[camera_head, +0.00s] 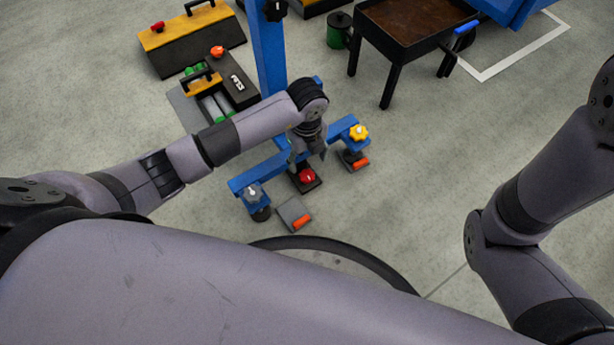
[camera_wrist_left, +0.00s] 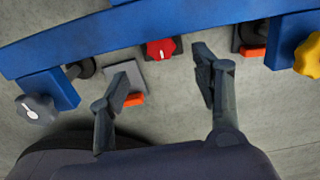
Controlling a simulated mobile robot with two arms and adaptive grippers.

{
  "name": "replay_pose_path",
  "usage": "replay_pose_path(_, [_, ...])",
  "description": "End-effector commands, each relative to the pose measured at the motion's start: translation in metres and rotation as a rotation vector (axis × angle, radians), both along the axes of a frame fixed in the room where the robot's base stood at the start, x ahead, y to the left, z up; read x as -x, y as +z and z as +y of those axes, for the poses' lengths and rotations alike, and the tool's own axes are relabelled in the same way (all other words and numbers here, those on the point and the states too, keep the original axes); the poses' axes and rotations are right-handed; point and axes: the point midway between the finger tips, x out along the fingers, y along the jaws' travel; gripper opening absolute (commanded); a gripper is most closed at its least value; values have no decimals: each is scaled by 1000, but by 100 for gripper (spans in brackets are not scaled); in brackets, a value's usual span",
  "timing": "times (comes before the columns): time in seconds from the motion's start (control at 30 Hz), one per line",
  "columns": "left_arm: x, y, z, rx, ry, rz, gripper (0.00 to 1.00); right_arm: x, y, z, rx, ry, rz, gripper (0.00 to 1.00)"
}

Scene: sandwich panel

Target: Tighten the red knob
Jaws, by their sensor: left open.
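The red knob (camera_head: 307,176) is in the middle of a blue frame (camera_head: 245,181) in the head view. In the left wrist view the red knob (camera_wrist_left: 161,49) is at the top centre, below the blue beam (camera_wrist_left: 190,18). My left gripper (camera_head: 302,160) is close to the red knob in the head view. In the wrist view my left gripper (camera_wrist_left: 163,90) has its two fingers spread wide, with nothing between the tips. The knob lies beyond the fingertips, apart from them. My right gripper is not in view.
A grey knob (camera_wrist_left: 38,108) and a yellow knob (camera_wrist_left: 308,55) sit at either side of the red one. Grey pieces with orange ends (camera_head: 296,213) are by the frame. A toolbox (camera_head: 190,42) and a brown table (camera_head: 410,30) stand behind. Grey floor is open at right.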

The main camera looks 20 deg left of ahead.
Motion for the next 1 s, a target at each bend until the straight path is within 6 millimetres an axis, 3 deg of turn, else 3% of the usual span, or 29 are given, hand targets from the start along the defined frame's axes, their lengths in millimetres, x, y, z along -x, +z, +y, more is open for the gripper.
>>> replay_pose_path(0.03, [1,-20,0,0,1,3,59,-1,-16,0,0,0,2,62])
replay_pose_path(0.1, [1,-34,-1,1,1,3,59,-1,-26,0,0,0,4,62])
replay_pose_path(0.4, [0,-76,0,2,1,1,59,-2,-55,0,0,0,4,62])
replay_pose_path(0.87, [0,-85,0,2,0,1,59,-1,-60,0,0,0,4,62])
replay_pose_path(1.0, [0,-85,0,2,0,1,51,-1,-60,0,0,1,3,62])
